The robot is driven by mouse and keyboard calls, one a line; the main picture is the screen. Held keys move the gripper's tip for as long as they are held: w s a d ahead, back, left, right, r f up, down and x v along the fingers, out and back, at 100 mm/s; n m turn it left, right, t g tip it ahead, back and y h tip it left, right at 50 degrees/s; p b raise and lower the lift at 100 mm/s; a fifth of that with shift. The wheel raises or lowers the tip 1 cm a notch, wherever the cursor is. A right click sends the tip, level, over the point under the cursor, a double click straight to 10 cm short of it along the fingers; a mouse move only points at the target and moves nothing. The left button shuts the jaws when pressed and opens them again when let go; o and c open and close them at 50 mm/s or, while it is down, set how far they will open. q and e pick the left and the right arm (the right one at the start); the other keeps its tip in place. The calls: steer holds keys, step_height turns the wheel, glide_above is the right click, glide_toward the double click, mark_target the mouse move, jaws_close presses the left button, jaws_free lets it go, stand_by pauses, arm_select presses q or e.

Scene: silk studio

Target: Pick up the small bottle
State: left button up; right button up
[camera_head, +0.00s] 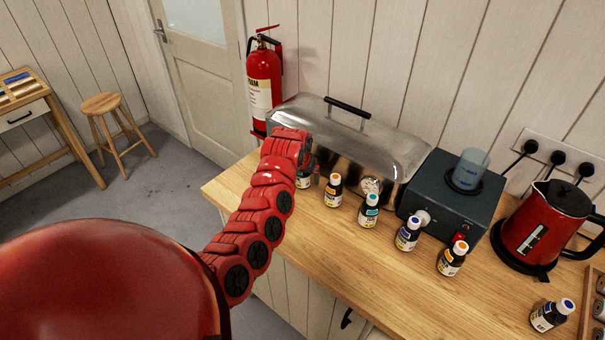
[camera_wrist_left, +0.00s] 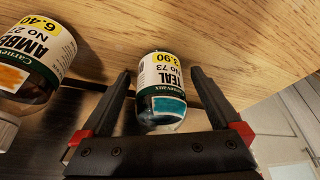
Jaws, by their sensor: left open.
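In the left wrist view a small bottle with a green-and-white label reading TEAL and a yellow price patch (camera_wrist_left: 162,82) is between the two fingers of my left gripper (camera_wrist_left: 160,75). The fingers are apart, one on each side of it; I cannot tell whether either touches. In the head view my red left arm reaches over the counter's left end, and its fingers are mostly hidden. A small bottle (camera_head: 303,181) shows partly behind its tip. Which of the several small bottles the task means does not show. My right gripper is not in view.
A bottle labelled AMBER (camera_wrist_left: 42,50) stands close beside the left finger. More bottles line the wooden counter (camera_head: 385,290), including a teal-capped one (camera_head: 369,212). A metal lidded box (camera_head: 340,135), a dark machine (camera_head: 455,195) and a red kettle (camera_head: 535,230) stand behind.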

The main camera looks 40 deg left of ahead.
arm_select(q)
jaws_close()
stand_by(0.5)
